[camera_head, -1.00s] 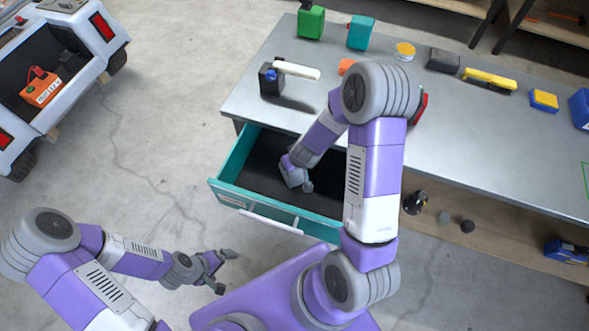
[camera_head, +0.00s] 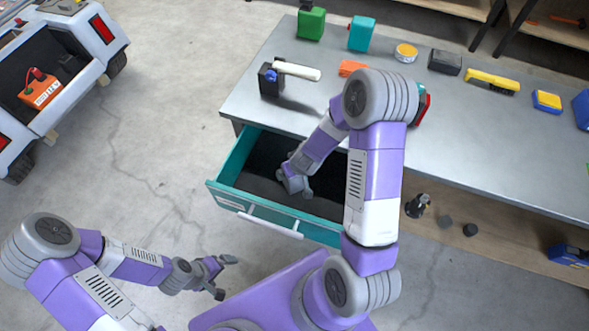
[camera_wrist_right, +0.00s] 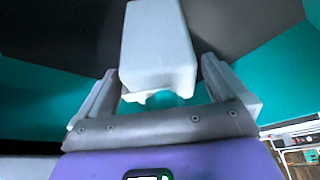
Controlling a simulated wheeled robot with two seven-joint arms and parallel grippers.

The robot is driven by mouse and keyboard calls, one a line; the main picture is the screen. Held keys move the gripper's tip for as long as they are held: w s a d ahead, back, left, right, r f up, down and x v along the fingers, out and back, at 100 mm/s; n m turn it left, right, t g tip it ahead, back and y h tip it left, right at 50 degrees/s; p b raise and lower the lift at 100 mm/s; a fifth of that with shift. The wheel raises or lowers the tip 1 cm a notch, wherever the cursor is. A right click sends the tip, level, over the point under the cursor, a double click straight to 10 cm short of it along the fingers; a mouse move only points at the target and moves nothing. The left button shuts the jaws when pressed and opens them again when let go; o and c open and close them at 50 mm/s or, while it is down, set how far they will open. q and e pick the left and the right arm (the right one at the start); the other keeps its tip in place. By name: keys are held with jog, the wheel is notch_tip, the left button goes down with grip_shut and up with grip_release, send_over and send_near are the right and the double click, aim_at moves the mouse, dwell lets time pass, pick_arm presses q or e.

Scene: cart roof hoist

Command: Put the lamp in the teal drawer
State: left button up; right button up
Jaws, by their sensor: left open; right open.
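The teal drawer (camera_head: 230,202) is pulled out from under the grey workbench, with a dark floor inside. My right gripper (camera_head: 299,188) reaches down into it. In the right wrist view my right gripper (camera_wrist_right: 168,95) is open, with a pale grey block-shaped thing (camera_wrist_right: 157,55) between its spread fingers; I cannot tell whether this is the lamp. Teal drawer walls (camera_wrist_right: 285,75) show on both sides. On the bench a black box with a blue knob and a white bar (camera_head: 297,71) also looks lamp-like.
The bench (camera_head: 470,140) carries a green can (camera_head: 311,24), a teal can (camera_head: 361,34), a yellow tool (camera_head: 492,81) and other items along its back. A lower shelf (camera_head: 470,243) holds small dark things. A white cart (camera_head: 80,80) with an orange box (camera_head: 40,90) stands at left.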

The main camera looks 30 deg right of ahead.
jog(key=p+v, duration=0.6)
jog(key=v, duration=0.6)
jog(key=shift+r, duration=0.2)
jog(key=shift+p, duration=0.3)
